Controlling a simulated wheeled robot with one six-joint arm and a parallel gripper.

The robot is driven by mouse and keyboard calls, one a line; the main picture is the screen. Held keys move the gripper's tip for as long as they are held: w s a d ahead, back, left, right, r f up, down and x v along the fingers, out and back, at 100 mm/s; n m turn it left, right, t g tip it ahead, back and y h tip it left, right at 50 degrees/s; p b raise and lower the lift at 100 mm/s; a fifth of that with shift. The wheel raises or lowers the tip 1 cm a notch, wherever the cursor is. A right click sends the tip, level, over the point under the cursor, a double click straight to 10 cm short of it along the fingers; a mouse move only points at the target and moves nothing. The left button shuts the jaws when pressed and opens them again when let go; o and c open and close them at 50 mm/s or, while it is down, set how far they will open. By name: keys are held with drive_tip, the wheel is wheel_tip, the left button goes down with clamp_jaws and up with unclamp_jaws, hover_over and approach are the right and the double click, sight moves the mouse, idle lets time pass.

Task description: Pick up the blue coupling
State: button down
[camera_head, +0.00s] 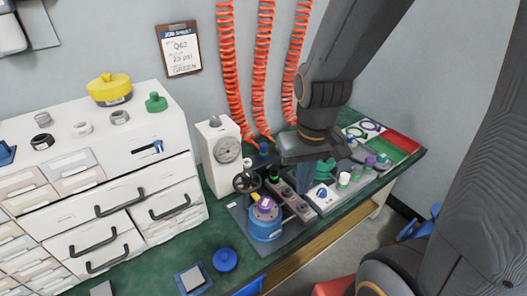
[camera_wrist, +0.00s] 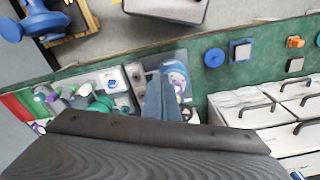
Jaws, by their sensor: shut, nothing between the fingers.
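My gripper (camera_head: 303,180) is shut and empty, pointing down over the bench. Its closed fingers (camera_wrist: 158,92) show in the wrist view, in front of the round blue fixture. A small blue piece (camera_head: 264,149) stands at the back of the bench near the hose ends, left of my gripper. It looks like a coupling, but it is too small to be sure. The blue fixture (camera_head: 265,222) with a yellow and purple top stands left of and nearer than my gripper. A round blue cap (camera_head: 225,260) lies on the green bench and also shows in the wrist view (camera_wrist: 214,57).
A white gauge unit (camera_head: 220,155) with a black handwheel stands behind the fixture. Grey racks with capped parts (camera_head: 343,180) lie under and right of my gripper. A white drawer cabinet (camera_head: 100,190) fills the left. Orange coiled hoses (camera_head: 262,65) hang behind.

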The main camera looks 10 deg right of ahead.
drive_tip(key=c, duration=2.1)
unclamp_jaws()
drive_tip(key=shift+w, duration=0.3)
drive_tip(key=o, duration=0.7)
drive_tip(key=shift+m, duration=0.3)
drive_tip(key=w, duration=0.2)
drive_tip(key=w+f+b, duration=0.1)
drive_tip(key=w, duration=0.2)
drive_tip(key=shift+w+d+f, duration=0.15)
drive_tip(key=shift+o, duration=0.6)
drive_tip(key=w+f+m+t+h+b, duration=0.1)
drive_tip(key=w+f, duration=0.3)
drive_tip(key=w, duration=1)
drive_tip(key=shift+w+d+b, duration=0.15)
drive_tip(key=shift+w+b, duration=0.15)
drive_tip(key=shift+b, duration=0.35)
drive_tip(key=m+t+b, duration=0.2)
drive_tip(key=m+b, duration=0.1)
approach(264, 145)
wheel_tip(264, 145, down, 2)
drive_tip(key=shift+h, duration=0.4)
drive_tip(key=shift+w+a+p+x, duration=0.15)
drive_tip(key=shift+p+x, duration=0.15)
drive_tip(key=shift+x, duration=1.1)
drive_tip(key=shift+w+a+p+x, duration=0.15)
drive_tip(key=shift+p+x, duration=0.15)
drive_tip(key=shift+x, duration=1.1)
drive_tip(key=shift+w+d+p+x, duration=0.15)
drive_tip(key=shift+p+x, duration=0.15)
drive_tip(key=shift+x, duration=1.1)
